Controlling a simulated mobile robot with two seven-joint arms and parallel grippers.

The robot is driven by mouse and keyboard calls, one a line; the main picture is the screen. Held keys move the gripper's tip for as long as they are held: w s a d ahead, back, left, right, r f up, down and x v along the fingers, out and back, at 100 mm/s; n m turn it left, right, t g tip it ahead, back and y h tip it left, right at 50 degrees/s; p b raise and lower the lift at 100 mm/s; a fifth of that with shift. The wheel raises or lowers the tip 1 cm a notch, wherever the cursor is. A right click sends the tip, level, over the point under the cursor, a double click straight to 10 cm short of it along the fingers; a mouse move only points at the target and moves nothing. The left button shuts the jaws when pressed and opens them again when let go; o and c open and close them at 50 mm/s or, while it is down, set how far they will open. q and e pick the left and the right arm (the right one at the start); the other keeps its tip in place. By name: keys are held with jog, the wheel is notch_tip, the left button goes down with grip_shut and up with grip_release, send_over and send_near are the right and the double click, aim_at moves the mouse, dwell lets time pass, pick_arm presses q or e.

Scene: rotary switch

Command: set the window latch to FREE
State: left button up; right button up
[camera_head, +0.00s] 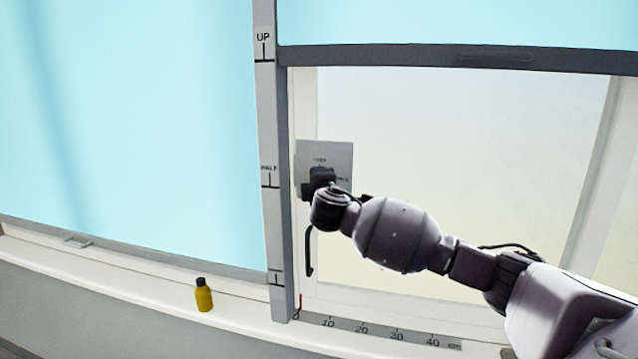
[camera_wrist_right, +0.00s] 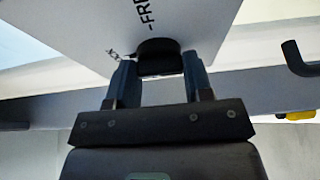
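The window latch is a black knob (camera_wrist_right: 158,57) on a grey plate (camera_head: 340,157) fixed at the left side of the window frame. The plate has a small label above the knob and another to its right, both too small to read in the head view. In the wrist view, part of a label reading "FRE" shows beside a tick mark on the plate (camera_wrist_right: 85,25). In the head view, my right gripper (camera_head: 318,183) hides most of the knob. My left gripper is not in view.
A black curved handle (camera_head: 309,252) hangs below the latch. A post marked UP and HALF (camera_head: 268,180) stands left of it. A yellow bottle (camera_head: 204,296) stands on the sill at left. A ruler strip (camera_head: 375,329) runs along the sill below.

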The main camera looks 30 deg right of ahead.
jog(key=shift+c, duration=0.9)
pick_arm(q)
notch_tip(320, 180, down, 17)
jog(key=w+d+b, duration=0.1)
jog(key=b, duration=1.9)
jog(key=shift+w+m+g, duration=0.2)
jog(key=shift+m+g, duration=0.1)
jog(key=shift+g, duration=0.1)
pick_arm(e)
jog(key=shift+w+a+f+m+g+h, duration=0.1)
jog(key=shift+m+g+h, duration=0.15)
jog(key=shift+m+h, duration=2.45)
jog(key=shift+w+a+f+m+g+h, duration=0.1)
jog(key=shift+f+m+g+h, duration=0.2)
jog(key=shift+m, duration=4.6)
jog(key=shift+w+r+m+g+h, duration=0.15)
jog(key=shift+m+h, duration=1.45)
jog(key=shift+m, duration=2.2)
jog(key=shift+s+f, duration=0.1)
